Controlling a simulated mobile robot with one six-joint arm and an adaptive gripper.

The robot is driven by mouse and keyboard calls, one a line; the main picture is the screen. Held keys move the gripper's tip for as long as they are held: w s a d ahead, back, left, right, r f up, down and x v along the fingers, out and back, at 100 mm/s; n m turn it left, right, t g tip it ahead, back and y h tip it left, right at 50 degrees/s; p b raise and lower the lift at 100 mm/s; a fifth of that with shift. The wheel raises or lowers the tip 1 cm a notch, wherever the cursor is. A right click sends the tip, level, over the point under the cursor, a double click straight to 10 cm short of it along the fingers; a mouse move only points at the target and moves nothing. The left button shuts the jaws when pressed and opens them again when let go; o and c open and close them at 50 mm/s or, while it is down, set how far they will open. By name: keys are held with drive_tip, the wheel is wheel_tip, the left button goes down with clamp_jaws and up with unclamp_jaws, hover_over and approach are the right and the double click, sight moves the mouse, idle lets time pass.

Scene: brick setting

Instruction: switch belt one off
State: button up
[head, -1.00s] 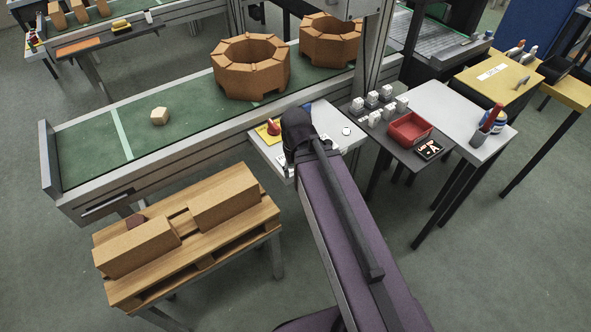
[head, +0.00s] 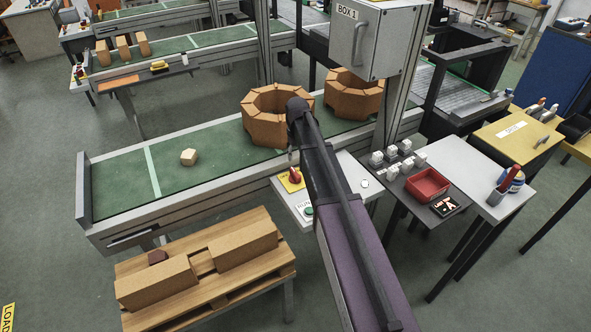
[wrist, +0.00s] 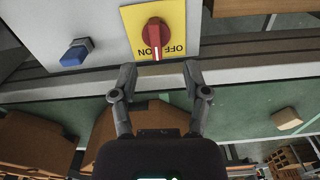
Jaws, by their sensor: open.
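The control panel (head: 341,175) stands at the front side of the nearest belt (head: 200,177). A red rotary knob (head: 295,175) sits on its yellow plate; in the wrist view the knob (wrist: 156,37) stands between upside-down ON and OFF labels. Its pale pointer line points down toward the labels, closer to ON. My gripper (wrist: 157,78) is open, its two fingertips just below the plate in the wrist view, apart from the knob. In the head view my arm hides most of the gripper.
Octagonal brick-coloured rings (head: 264,115) and a small pale block (head: 189,157) lie on the belt. A pallet (head: 255,272) with blocks is at front left. A grey table with a red tray (head: 428,185) stands right of the panel. BOX 1 (head: 378,35) hangs above.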

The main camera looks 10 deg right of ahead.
sight(295, 172)
drive_tip(key=w, duration=0.2)
drive_tip(key=w+r, duration=0.1)
drive_tip(key=w, duration=0.1)
drive_tip(key=shift+f, duration=0.25)
wheel_tip(295, 172, down, 13)
drive_tip(key=b, duration=1.3)
drive_tip(key=shift+f, duration=0.2)
idle(0.4)
